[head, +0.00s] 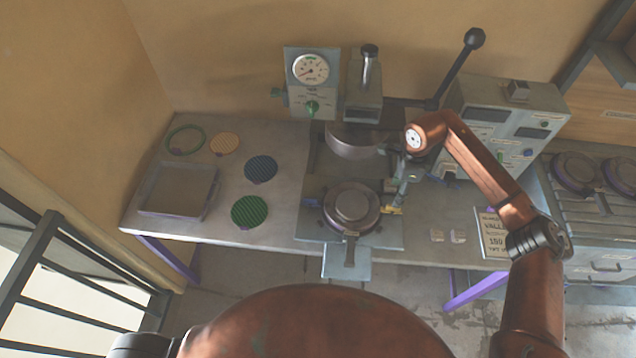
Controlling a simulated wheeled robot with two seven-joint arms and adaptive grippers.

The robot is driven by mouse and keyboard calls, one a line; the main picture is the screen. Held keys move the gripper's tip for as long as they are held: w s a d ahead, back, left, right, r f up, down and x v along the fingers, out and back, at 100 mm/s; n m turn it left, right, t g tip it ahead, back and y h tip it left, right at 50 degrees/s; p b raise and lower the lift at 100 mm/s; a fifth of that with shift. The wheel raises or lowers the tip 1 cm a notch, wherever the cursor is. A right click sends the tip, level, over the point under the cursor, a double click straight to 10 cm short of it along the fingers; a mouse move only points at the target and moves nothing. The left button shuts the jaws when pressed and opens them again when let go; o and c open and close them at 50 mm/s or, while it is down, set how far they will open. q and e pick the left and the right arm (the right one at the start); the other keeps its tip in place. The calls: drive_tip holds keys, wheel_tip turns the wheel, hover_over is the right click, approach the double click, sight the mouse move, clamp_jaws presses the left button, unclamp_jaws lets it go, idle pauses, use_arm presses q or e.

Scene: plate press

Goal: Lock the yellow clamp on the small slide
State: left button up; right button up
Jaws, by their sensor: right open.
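The yellow clamp (393,210) shows as a small yellow piece at the right side of the round dark plate holder (351,208). The holder sits on the grey slide (312,226) at the front of the press, its handle pointing toward me. My right gripper (398,199) is open, pointing down close above the clamp. I cannot tell whether it touches the clamp, which is partly hidden by the gripper and too small to show whether it is locked. My left gripper is out of view.
A pressure gauge (311,69) and a long black-knobbed lever (455,68) stand behind. A control box (508,125) is at right. Colored discs (250,211) and a shallow tray (178,213) lie on the left bench. A sign (493,235) stands near my right forearm.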

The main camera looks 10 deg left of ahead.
drive_tip(key=s+a+y, duration=0.1)
drive_tip(key=a, duration=0.1)
drive_tip(key=a+f+y, duration=0.1)
drive_tip(key=a, duration=0.2)
drive_tip(key=s+a+y, duration=0.1)
drive_tip(key=a, duration=0.2)
drive_tip(key=shift+s+f, duration=0.3)
drive_tip(key=shift+f, duration=0.1)
drive_tip(key=s+a+r+m+t+y, duration=0.1)
drive_tip(key=s+a+r+m+y, duration=0.1)
drive_tip(key=a+r+y, duration=0.3)
drive_tip(key=s+a+r+m+y, duration=0.2)
drive_tip(key=a+r+y, duration=0.4)
drive_tip(key=a, duration=0.4)
drive_tip(key=shift+s+a+m+t, duration=0.3)
drive_tip(key=shift+a+m+t, duration=0.1)
drive_tip(key=shift+m, duration=0.2)
drive_tip(key=shift+d, duration=0.1)
